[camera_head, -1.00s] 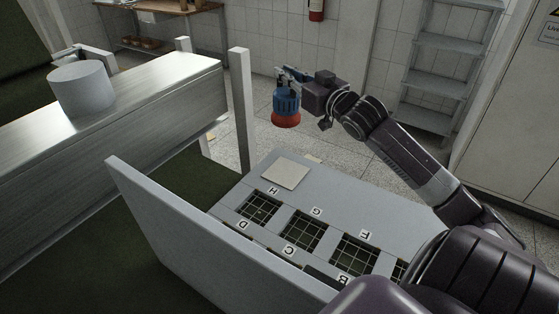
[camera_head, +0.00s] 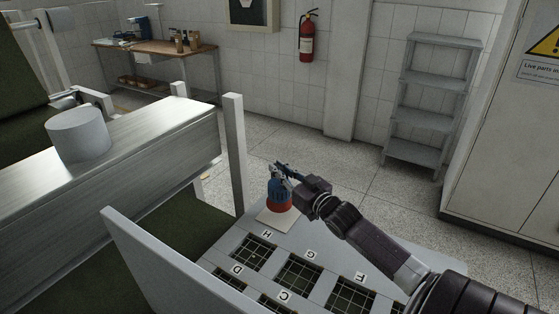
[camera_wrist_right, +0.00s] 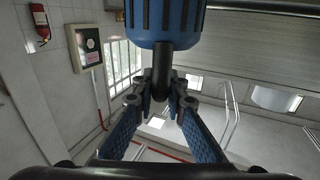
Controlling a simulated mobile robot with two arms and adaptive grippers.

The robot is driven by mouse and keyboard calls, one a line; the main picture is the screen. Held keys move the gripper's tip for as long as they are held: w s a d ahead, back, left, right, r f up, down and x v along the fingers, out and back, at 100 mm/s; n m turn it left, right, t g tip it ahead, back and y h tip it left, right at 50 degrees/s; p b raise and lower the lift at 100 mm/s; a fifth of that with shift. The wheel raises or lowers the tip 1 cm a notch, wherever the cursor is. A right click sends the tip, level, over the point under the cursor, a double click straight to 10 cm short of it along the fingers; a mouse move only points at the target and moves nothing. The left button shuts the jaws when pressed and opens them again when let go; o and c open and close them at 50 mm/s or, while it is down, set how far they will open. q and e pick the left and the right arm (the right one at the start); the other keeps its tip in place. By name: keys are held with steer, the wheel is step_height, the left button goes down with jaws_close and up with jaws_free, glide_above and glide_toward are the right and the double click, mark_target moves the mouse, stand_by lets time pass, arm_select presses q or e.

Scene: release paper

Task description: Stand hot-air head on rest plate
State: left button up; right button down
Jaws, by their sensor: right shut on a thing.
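The hot-air head (camera_head: 279,194) has a blue ribbed body and a red base. It is upright over the pale square rest plate (camera_head: 272,222), and its red base overlaps the plate's far part in the head view. I cannot tell whether they touch. My right gripper (camera_head: 284,171) is shut at the top of the head. In the right wrist view the fingertips (camera_wrist_right: 162,88) close on the dark stem of the head (camera_wrist_right: 165,22). The plate lies flat on the grey panel's far left corner. My left gripper is not in view.
The grey panel (camera_head: 310,248) has several grid-covered openings with letter labels. A raised board (camera_head: 170,270) stands along its left side. A metal-topped bench (camera_head: 150,105) with a white cylinder (camera_head: 78,136) is at left.

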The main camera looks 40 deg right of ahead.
mark_target(279, 182)
step_height(279, 182, down, 3)
steer(key=shift+f, duration=0.3)
steer(key=shift+f, duration=0.1)
steer(key=c, duration=2.2)
jaws_free()
steer(key=shift+f, duration=0.3)
steer(key=shift+c, duration=0.2)
steer(key=shift+o, duration=1.3)
steer(key=shift+s, duration=0.1)
steer(key=shift+a+r, duration=0.1)
